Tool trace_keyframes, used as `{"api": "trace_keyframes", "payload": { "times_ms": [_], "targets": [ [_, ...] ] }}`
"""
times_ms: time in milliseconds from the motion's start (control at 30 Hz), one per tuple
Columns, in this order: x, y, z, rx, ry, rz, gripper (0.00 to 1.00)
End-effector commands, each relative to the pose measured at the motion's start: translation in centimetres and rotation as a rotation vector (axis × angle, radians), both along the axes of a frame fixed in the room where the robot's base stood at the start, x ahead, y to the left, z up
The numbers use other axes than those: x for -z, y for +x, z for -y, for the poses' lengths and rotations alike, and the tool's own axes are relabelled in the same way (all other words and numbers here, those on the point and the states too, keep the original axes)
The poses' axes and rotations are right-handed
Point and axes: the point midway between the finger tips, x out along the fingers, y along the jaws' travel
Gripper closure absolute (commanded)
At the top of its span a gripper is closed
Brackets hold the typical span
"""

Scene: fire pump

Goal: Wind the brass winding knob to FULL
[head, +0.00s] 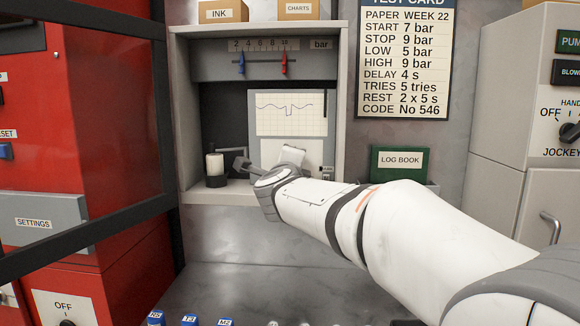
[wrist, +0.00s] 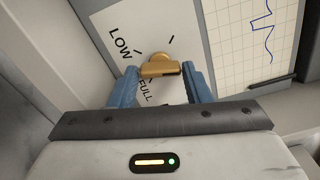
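The brass winding knob (wrist: 161,67) shows in the wrist view, in front of a white plate (wrist: 108,22) lettered LOW and FULL with dark tick marks. Its bar lies crosswise between the blue fingers of my gripper (wrist: 160,72). The fingers meet the two ends of the bar, with no clear gap on either side. FULL is partly hidden between the fingers, below the knob. In the head view my arm reaches into the recorder cabinet (head: 338,110); the knob and fingertips are hidden there.
The chart (head: 291,115) with a blue trace is beside the plate. A small white-topped pot (head: 215,168) stands on the cabinet's shelf at left. A log book (head: 400,162) is at right. A red cabinet (head: 110,120) with an open dark frame is at left.

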Motion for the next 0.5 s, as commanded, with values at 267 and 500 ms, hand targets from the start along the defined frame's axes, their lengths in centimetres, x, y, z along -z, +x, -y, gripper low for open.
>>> {"api": "trace_keyframes", "payload": {
  "times_ms": [267, 500],
  "targets": [
    [-0.01, 0.01, 0.01, 0.000, -0.001, 0.000, 0.38],
    [-0.09, -0.45, 0.01, 0.000, 0.000, 0.001, 0.38]
  ]
}}
